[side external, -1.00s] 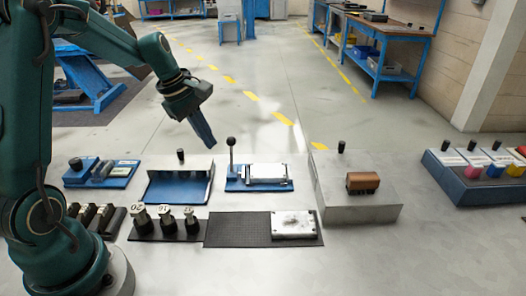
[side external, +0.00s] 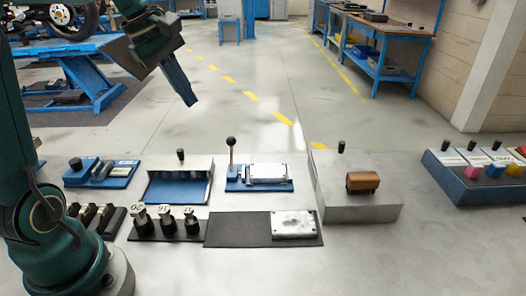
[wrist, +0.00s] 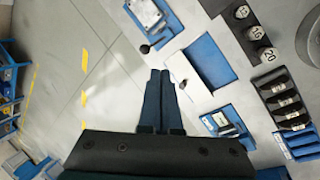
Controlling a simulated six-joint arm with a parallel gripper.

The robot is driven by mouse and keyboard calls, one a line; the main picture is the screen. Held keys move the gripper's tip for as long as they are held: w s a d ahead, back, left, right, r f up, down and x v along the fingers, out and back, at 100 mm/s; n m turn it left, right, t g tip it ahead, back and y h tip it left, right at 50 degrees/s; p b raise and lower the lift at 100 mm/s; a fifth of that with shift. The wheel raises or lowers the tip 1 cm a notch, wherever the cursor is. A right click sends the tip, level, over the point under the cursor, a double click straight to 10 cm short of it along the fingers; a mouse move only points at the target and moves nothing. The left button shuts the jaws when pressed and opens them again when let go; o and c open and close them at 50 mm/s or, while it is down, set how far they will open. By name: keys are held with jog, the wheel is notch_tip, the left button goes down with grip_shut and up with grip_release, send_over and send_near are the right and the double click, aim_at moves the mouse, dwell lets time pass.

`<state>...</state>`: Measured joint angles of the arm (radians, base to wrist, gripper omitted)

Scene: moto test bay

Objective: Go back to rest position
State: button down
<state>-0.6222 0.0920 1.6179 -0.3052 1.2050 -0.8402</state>
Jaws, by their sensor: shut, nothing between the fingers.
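My gripper (side external: 188,102) hangs in the air at the upper left of the side external view, above and behind the row of fixtures. Its blue fingers point down and slightly right. In the wrist view the fingers (wrist: 160,75) lie together, shut and empty. It touches nothing. Part of my arm is cut off by the left edge of the side external view.
On the bench stand a blue tray fixture (side external: 180,188), a lever clamp (side external: 231,160), a metal block (side external: 345,207) with a brown part (side external: 363,182), numbered weights (side external: 165,221), a black mat (side external: 235,230) and colored bins (side external: 473,172). The air around the gripper is clear.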

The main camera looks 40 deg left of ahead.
jog(key=s+d+m+t, duration=0.1)
jog(key=s+d+m, duration=0.65)
jog(key=d, duration=0.45)
jog(key=s+f+m+y, duration=0.1)
jog(key=s+f+m, duration=0.4)
jog(key=m, duration=0.5)
jog(key=shift+s+d+t, duration=0.3)
jog(key=shift+s+d, duration=0.15)
jog(key=shift+s, duration=0.05)
